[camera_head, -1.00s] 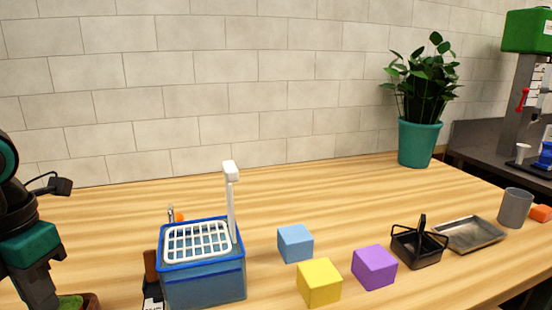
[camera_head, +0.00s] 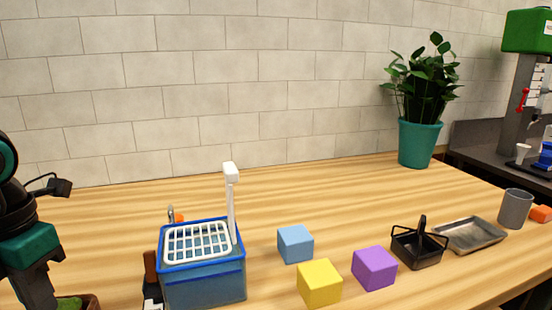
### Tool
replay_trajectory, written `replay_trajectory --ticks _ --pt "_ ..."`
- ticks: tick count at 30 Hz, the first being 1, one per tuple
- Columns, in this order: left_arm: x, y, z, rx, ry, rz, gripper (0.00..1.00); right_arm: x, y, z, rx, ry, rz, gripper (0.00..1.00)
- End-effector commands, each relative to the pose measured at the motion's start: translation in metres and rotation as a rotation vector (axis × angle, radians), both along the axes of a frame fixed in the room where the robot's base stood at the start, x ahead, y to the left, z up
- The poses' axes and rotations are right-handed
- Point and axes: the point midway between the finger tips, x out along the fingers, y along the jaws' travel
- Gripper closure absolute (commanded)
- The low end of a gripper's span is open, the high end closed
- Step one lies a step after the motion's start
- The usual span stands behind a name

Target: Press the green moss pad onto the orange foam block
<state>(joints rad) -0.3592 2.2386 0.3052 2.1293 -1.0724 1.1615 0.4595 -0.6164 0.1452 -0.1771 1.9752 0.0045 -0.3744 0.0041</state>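A green moss patch (camera_head: 69,304) shows at the bottom left edge, beside a brown rim; most of it is cut off by the frame. My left gripper comes down from the left edge just above and beside the moss; its fingertips are not clear, so I cannot tell if it touches or holds it. A small orange piece (camera_head: 179,217) shows behind the blue bin, mostly hidden; I cannot tell which orange thing is the foam block. My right gripper is not in view.
A blue bin (camera_head: 205,282) with a white basket (camera_head: 198,243) stands front left. Blue (camera_head: 295,244), yellow (camera_head: 319,283) and purple (camera_head: 374,268) cubes, a black caddy (camera_head: 418,250), a metal tray (camera_head: 470,235) and a grey cup (camera_head: 515,208) stand rightward.

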Motion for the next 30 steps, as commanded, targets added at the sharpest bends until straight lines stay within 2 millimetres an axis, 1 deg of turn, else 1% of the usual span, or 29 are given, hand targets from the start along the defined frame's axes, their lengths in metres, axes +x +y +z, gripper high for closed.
replay_trajectory --ticks 1,9,30 --pt "0.000 0.000 0.005 0.001 -0.001 0.000 1.00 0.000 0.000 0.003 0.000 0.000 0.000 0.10" --pt "0.002 0.000 0.021 0.001 -0.007 0.000 1.00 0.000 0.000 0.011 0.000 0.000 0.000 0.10" --pt "0.002 0.000 0.057 0.001 -0.010 -0.001 1.00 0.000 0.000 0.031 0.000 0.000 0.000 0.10"
